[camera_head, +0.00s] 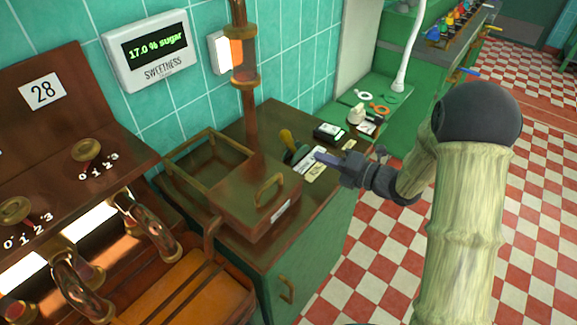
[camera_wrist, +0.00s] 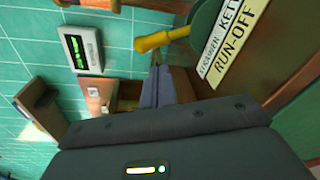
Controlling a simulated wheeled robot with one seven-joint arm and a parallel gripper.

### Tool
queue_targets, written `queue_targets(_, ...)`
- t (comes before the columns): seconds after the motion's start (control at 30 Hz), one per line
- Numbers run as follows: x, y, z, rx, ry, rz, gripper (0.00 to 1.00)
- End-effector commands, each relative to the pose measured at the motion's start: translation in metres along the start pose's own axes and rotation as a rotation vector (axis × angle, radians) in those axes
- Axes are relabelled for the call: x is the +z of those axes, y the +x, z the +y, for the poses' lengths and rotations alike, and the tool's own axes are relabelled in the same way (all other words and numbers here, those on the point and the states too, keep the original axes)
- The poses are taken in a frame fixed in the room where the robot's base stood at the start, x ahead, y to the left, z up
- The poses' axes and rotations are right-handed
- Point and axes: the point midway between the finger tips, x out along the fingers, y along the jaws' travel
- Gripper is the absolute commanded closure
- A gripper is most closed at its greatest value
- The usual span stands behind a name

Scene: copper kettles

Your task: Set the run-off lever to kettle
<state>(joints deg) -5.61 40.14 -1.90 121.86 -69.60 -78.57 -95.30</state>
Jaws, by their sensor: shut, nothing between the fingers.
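The run-off lever (camera_head: 287,139) has a yellow handle and a dark green base, on the brown top of the green cabinet. In the head view its handle leans up and to the left. In the wrist view the yellow handle (camera_wrist: 160,40) juts left from its green base. A white label (camera_head: 307,159), partly readable as strainer and kettle, lies beside a cream RUN-OFF plate (camera_wrist: 243,47). My gripper (camera_head: 322,158) is shut and empty, just right of the lever, above the labels. In the wrist view its fingertips (camera_wrist: 156,75) are just below the handle, apparently apart from it.
A brown box with a brass handle (camera_head: 268,190) and an open brass-railed frame stand left of the lever. A copper pipe (camera_head: 245,80) rises behind. The sweetness display (camera_head: 157,50) reads 17.0 % sugar. A small dark box (camera_head: 328,133) sits behind my gripper.

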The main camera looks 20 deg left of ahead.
Motion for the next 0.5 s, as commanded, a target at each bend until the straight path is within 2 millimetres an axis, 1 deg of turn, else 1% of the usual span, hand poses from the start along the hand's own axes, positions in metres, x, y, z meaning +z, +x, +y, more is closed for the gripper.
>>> queue_targets(0.03, -0.0076, 0.0027, -0.0056, 0.032, -0.03, 0.021, 1.0)
queue_targets(0.1, -0.0111, 0.0038, -0.0036, 0.06, -0.056, 0.037, 1.0)
queue_targets(0.4, -0.0108, 0.0037, -0.0006, 0.064, -0.061, 0.039, 1.0)
queue_targets(0.5, -0.0109, 0.0068, -0.0001, 0.064, -0.06, 0.04, 1.0)
